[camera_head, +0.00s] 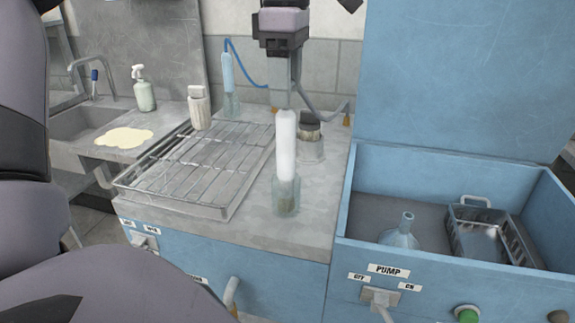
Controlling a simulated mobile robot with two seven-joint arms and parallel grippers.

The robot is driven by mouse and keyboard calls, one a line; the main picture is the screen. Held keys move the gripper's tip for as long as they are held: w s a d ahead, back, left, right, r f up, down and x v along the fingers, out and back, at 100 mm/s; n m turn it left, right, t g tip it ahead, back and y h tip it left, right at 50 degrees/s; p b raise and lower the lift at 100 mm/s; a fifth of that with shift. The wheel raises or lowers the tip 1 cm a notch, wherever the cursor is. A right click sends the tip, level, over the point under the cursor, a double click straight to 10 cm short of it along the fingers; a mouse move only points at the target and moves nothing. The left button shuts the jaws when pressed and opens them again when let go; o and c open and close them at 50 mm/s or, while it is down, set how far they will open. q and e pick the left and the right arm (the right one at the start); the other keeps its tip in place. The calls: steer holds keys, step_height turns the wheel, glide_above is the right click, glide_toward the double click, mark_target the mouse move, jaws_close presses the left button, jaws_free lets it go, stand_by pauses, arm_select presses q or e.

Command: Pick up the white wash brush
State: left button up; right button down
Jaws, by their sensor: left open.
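The white wash brush (286,145) stands upright in a clear cup (286,198) near the front right of the grey worktop. Its white handle sticks up out of the cup, and its lower end shows only dimly through the cup wall. My left gripper (284,92) points down from the top of the picture, in line with the top of the handle. It is open. The fingers overlap in this view, and I cannot tell whether they touch the handle. My right gripper is not in view.
A wire rack tray (205,166) lies left of the cup. A white bottle (199,108), a blue brush (228,72) in another cup and a dark-topped jar (310,135) stand behind. A blue open box (450,160) at right holds a funnel (401,235) and a metal basket (482,237).

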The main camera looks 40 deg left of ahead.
mark_target(286, 122)
arm_select(q)
steer(key=shift+w+a, duration=0.1)
steer(key=shift+w, duration=0.05)
steer(key=shift+f, duration=0.3)
step_height(286, 122, down, 6)
steer(key=shift+f, duration=0.25)
steer(key=shift+a, duration=0.1)
jaws_close()
